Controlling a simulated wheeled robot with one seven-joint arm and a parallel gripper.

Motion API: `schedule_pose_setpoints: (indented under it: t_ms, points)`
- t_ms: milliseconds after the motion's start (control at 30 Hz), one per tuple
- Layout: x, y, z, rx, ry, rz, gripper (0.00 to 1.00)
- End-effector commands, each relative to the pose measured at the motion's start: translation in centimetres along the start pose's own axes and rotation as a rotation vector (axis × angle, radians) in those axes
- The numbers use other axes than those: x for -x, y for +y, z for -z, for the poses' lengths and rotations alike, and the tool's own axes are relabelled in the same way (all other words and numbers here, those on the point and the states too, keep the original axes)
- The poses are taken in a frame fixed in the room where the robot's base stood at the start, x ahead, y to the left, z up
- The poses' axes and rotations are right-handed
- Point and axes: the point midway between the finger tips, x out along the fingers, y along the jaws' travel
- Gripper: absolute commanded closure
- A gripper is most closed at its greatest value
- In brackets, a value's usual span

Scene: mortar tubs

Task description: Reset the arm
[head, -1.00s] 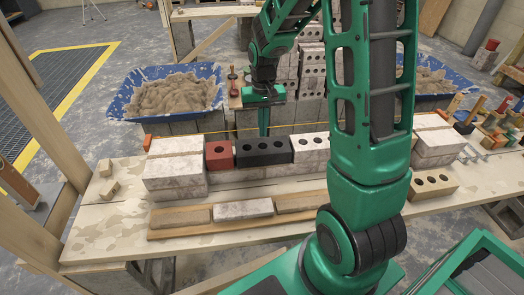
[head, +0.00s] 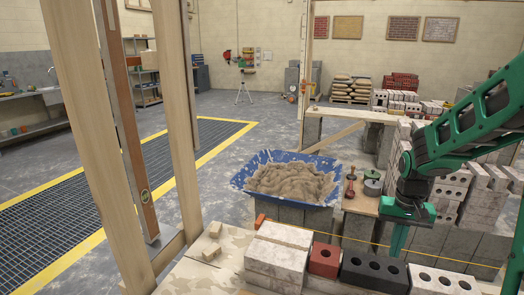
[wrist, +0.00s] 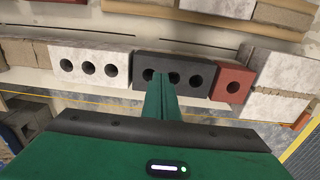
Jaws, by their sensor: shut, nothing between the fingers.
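My green arm reaches in from the right of the head view. My gripper (head: 395,248) points down with its fingers together and empty, just behind the dark three-hole brick (head: 374,271) in the row. In the wrist view my gripper's closed fingers (wrist: 161,98) overlap the dark brick (wrist: 190,70) in the picture. I cannot tell whether they touch it. A red brick (head: 324,260) sits beside the dark one, and a white three-hole brick (head: 440,281) is on its other side.
A blue tub of mortar (head: 290,182) stands on grey blocks behind the bench. A yellow string line (head: 345,238) runs behind the brick row. Stacked pale bricks (head: 277,256) end the row at left. Wooden posts (head: 95,140) rise at left. Holed bricks (head: 450,190) are stacked at right.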

Motion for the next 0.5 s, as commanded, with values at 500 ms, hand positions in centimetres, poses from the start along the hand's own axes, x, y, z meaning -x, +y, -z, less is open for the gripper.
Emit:
schedule_pose_setpoints:
  t_ms: [500]
  points:
    - [7.6, 9.5, -14.9, -0.101, 0.001, -0.005, 1.0]
